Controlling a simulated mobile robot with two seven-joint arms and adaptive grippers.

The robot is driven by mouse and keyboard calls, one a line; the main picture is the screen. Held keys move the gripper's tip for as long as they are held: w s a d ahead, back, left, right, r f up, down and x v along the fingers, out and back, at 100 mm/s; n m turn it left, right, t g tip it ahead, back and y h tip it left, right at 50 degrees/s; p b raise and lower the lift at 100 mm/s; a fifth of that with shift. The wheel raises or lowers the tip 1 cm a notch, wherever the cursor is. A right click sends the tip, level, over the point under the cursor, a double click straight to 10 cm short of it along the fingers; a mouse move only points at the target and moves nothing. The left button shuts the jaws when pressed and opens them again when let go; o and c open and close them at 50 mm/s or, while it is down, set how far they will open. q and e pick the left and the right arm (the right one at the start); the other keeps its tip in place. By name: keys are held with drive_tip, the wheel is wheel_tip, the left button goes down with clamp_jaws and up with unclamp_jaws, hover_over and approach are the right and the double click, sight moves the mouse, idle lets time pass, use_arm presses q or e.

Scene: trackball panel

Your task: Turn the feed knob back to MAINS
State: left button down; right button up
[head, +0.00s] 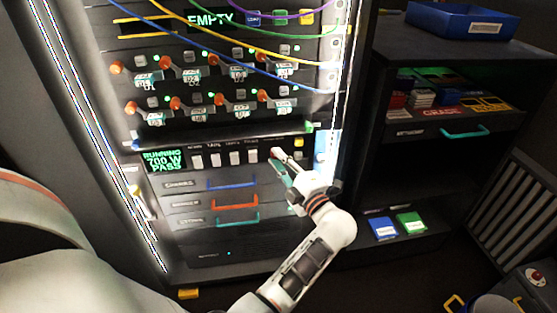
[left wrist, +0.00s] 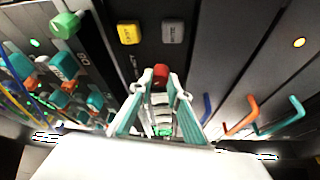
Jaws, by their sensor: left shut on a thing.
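A small knob with a red end (head: 275,152), which I take to be the feed knob, sits on the rack's control row, right of several white switches. Its label is not readable. My left gripper (head: 283,159) reaches it from the lower right and is shut on it. In the left wrist view the red end of the knob (left wrist: 160,73) shows between the two fingertips (left wrist: 160,91), and the fingers hide much of the rest. The display (head: 163,160) on the same row reads RUNNING 700 W PASS. My right gripper is not in view.
Blue, orange and teal drawer handles (head: 235,203) lie below the control row, left of my gripper. Above are several orange-and-teal levers (head: 175,104) and loose cables. A dark shelf unit (head: 450,170) with a blue tray (head: 462,20) stands at the right.

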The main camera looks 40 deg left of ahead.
use_arm(q)
drive_tip(key=c, duration=1.9)
unclamp_jaws()
